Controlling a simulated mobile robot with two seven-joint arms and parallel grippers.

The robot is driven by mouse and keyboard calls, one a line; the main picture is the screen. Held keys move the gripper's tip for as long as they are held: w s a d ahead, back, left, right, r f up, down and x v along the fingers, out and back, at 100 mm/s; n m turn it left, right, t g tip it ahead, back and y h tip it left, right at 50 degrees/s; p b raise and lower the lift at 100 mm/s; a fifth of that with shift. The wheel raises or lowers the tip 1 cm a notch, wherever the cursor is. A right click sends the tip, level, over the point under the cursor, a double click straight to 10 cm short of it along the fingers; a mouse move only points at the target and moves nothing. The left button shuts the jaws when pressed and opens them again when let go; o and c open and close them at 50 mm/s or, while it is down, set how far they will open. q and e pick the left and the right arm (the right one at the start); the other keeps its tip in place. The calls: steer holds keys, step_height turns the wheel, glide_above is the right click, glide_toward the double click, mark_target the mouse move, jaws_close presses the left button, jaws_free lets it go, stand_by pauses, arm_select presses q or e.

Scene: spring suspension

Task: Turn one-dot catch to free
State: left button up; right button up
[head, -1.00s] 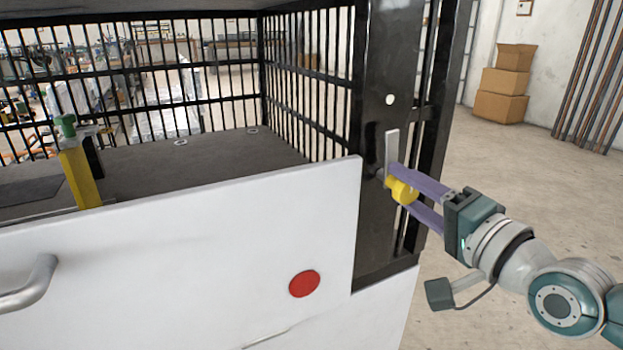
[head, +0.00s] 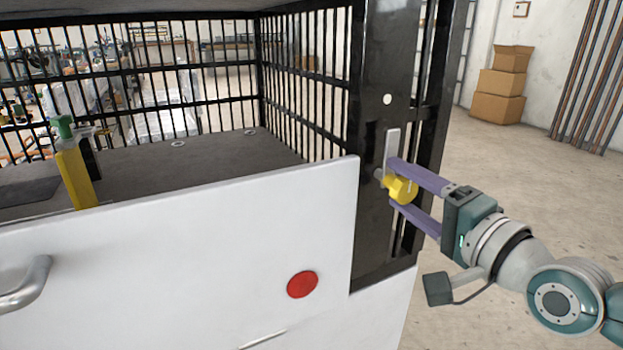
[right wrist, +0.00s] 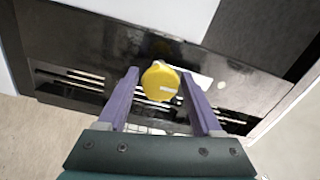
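The catch is a yellow knob (head: 400,190) on the black post (head: 378,60), below a single white dot (head: 388,99). A pale upright plate (head: 392,150) stands just behind and above the knob. My right gripper (head: 392,183) has its purple fingers spread above and below the knob. In the right wrist view, the knob (right wrist: 160,84) with its short white mark lies between the two fingertips, with narrow gaps at its sides. Whether a finger touches it is hard to tell. My left gripper is not in view.
A white panel (head: 200,250) with a red disc (head: 302,284) and a grey handle (head: 30,285) stands in front of the barred cage. Cardboard boxes (head: 500,85) stand far behind at right; the floor there is clear.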

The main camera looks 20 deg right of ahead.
steer(key=shift+o, duration=0.7)
steer(key=s+p, duration=0.2)
steer(key=s, duration=0.8)
steer(key=shift+d, duration=0.4)
